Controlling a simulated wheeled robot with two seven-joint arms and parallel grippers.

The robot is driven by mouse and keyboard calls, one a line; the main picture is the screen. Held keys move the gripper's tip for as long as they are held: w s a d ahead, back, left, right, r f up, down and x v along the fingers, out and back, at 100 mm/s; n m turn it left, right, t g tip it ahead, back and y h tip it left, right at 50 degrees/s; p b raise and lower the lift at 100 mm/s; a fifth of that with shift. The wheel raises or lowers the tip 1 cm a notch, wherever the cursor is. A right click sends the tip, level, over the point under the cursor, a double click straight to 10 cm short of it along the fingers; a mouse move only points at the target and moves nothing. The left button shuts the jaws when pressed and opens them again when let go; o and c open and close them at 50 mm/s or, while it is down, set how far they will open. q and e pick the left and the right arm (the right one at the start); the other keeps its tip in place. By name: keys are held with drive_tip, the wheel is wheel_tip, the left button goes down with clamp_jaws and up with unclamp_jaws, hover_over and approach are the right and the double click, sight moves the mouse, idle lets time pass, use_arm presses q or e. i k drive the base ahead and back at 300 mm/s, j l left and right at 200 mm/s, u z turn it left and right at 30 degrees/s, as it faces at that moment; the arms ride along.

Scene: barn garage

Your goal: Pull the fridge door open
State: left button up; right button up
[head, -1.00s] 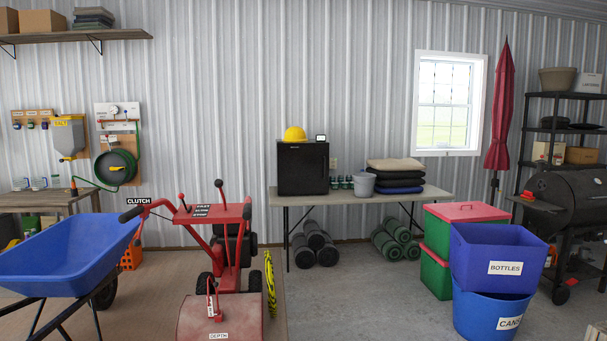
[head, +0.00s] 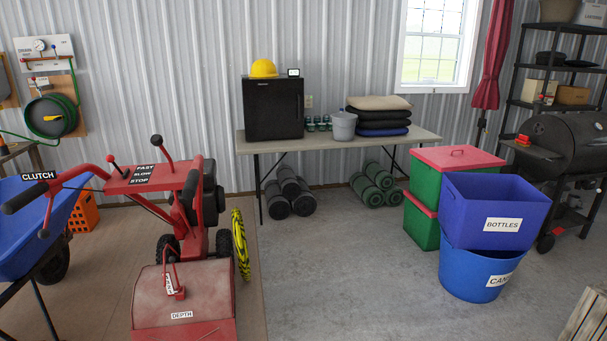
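A small black fridge (head: 273,108) stands on the left part of a long table (head: 232,148) against the corrugated wall. Its door looks closed. A thin upright handle seems to show near the right edge of its front. A yellow hard hat (head: 263,69) and a small display (head: 293,72) sit on top of the fridge. Neither of my grippers shows in the head view.
A red tiller-like machine (head: 185,290) stands at the front left, beside a blue wheelbarrow (head: 35,225). Blue bins (head: 470,268) and green boxes with red lids (head: 421,222) stand right. A grey bucket (head: 343,127) and cushions (head: 380,116) share the table. Concrete floor (head: 340,270) between is clear.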

sight(274, 108)
drive_tip(key=i+l+z, duration=0.2)
drive_tip(key=i, duration=0.65)
drive_tip(key=i+j+z, duration=0.2)
drive_tip(key=i, duration=0.6)
drive_tip(key=i+z, duration=0.2)
drive_tip(key=i, duration=0.65)
drive_tip(key=i+j+u, duration=0.1)
drive_tip(key=i+u, duration=0.15)
drive_tip(key=i, duration=0.3)
drive_tip(key=i+u, duration=0.25)
drive_tip(key=i, duration=0.35)
drive_tip(key=i+l+u, duration=0.25)
drive_tip(key=i, duration=0.3)
drive_tip(key=i+l+u, duration=0.25)
drive_tip(key=i, duration=0.35)
drive_tip(key=j, duration=0.05)
